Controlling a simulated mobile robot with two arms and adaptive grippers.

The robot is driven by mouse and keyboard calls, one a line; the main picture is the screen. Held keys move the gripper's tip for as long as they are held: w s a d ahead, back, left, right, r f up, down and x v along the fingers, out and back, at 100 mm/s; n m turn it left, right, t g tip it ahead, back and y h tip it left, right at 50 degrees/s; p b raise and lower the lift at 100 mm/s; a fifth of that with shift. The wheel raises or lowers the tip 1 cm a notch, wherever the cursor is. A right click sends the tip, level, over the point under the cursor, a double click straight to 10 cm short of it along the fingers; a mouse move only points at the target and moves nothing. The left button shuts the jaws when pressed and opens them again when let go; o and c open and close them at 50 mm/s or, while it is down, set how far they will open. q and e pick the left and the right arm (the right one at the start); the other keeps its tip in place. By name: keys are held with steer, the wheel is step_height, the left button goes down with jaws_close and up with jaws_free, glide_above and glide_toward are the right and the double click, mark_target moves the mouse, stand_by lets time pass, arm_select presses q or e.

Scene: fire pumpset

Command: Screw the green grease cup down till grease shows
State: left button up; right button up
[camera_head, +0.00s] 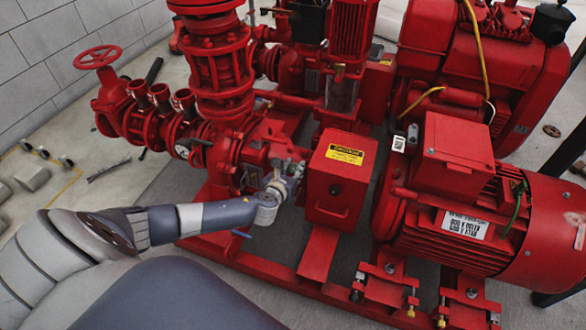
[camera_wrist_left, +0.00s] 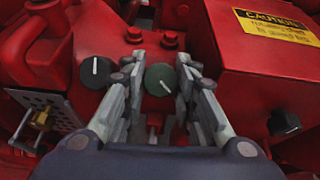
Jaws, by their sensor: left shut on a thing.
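The green grease cup (camera_wrist_left: 160,80) is a round dark green cap with a slanted white mark, on the red pump housing in the left wrist view. My left gripper (camera_wrist_left: 161,72) is shut on it, one grey finger on each side. In the head view the left gripper (camera_head: 288,176) is at the pump, just left of the red box with the caution label, and the cup cannot be made out there. A similar black cap (camera_wrist_left: 97,72) with an upright white mark sits to the left of the green one, outside the fingers. My right gripper is not in view.
The red caution-labelled box (camera_head: 340,178) stands close on the gripper's right. A perforated plate with a brass fitting (camera_wrist_left: 41,118) is at the left in the wrist view. A red motor (camera_head: 460,215) stands further right.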

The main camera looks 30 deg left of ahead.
arm_select(q)
steer(key=shift+r+m+h+p, duration=0.15)
steer(key=shift+m+h+p, duration=0.45)
steer(key=shift+m, duration=0.4)
steer(key=m+h+p, duration=0.1)
steer(key=m, duration=0.2)
steer(key=shift+a+p, duration=0.1)
steer(key=shift+p, duration=0.25)
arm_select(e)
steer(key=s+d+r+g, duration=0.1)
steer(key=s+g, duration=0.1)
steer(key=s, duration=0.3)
arm_select(q)
steer(key=shift+m, duration=0.5)
steer(key=m+h+p, duration=0.1)
steer(key=m, duration=0.1)
steer(key=m+h+p, duration=0.1)
steer(key=m, duration=0.2)
steer(key=shift+a+g, duration=0.1)
steer(key=shift+g, duration=0.2)
steer(key=shift+m+g+h, duration=0.5)
steer(key=shift+m+h, duration=0.1)
steer(key=shift+m, duration=1)
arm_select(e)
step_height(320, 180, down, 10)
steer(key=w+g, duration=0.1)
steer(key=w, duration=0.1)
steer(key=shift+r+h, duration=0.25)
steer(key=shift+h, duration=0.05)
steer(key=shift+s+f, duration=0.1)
